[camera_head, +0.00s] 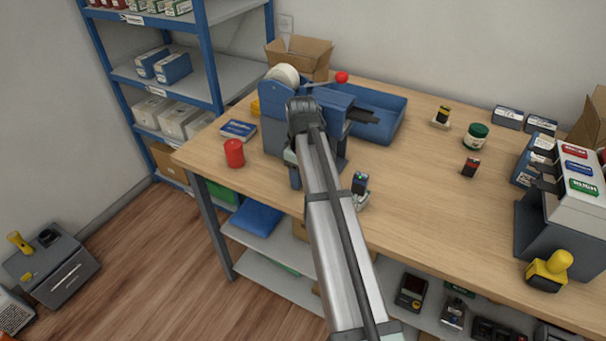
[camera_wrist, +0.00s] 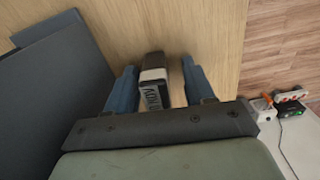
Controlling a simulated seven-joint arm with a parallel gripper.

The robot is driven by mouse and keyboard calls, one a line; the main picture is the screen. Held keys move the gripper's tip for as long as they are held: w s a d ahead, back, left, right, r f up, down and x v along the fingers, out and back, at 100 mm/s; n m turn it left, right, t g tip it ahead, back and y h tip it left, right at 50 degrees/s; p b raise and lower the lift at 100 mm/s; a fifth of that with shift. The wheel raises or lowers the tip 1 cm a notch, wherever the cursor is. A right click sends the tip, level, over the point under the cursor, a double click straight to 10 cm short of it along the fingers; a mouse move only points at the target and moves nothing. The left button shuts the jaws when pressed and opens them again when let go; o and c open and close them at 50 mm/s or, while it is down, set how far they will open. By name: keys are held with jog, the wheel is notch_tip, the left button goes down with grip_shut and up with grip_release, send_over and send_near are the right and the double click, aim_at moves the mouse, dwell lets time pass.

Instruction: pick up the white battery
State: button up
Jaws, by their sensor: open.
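My gripper is open, with one blue finger on each side of the block. The block is closer to the left finger, and a gap shows on its right. I cannot tell whether a finger touches it.
A blue tape machine (camera_head: 338,98) and a blue tray (camera_head: 383,128) stand close to my arm. A red can (camera_head: 234,153) is at the left of the counter (camera_head: 425,205). A small dark-topped item (camera_head: 360,184) is near the front edge.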

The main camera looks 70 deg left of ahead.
jog(key=shift+a+r, duration=0.1)
jog(key=shift+a, duration=0.05)
grip_shut()
dwell(0.4)
